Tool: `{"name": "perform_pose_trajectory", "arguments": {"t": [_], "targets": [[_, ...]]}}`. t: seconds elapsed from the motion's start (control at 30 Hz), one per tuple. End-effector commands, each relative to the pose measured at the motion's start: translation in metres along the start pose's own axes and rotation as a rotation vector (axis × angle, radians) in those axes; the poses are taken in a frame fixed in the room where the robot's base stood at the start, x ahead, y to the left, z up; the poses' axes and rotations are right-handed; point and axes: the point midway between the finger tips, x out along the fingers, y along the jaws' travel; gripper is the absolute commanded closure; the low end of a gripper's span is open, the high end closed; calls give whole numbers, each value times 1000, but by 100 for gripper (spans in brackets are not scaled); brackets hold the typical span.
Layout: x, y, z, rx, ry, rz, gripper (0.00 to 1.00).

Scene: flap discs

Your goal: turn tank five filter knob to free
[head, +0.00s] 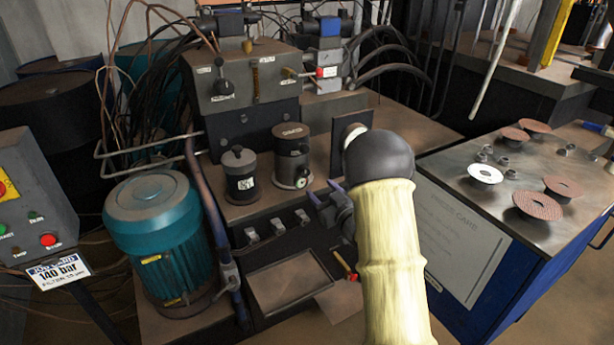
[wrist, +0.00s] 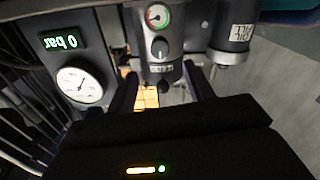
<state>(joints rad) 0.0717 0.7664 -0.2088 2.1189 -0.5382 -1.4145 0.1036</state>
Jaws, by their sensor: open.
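A dark filter cylinder (head: 292,150) with a small round dial stands on the bench in the head view. In the wrist view its dial has a green and red face (wrist: 158,15), and a round dark knob (wrist: 160,47) with a light pointer mark sits beside it. A small label (wrist: 160,69) by the knob is too small to read. My gripper (head: 322,192) is open and empty, to the lower right of this cylinder in the head view. In the wrist view its fingers (wrist: 161,80) straddle the cylinder's end, apart from the knob. I cannot read which tank it belongs to.
A shorter black cylinder (head: 239,178) with a white label stands close by. A valve block (head: 240,90) with levers and hoses is behind. Small fittings (head: 275,228) and a tray (head: 290,283) lie in front.

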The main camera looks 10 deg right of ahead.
Motion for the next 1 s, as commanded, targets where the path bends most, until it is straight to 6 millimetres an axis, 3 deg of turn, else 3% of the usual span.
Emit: {"name": "perform_pose_trajectory", "arguments": {"t": [0.3,0.5,0.87,0.9,1.0], "targets": [[56,-1,0,-2,2,-2,48],[82,-1,0,-2,0,-1,48],[89,0,0,0,-1,0,48],[89,0,0,0,-1,0,50],[89,0,0,0,-1,0,69]]}}
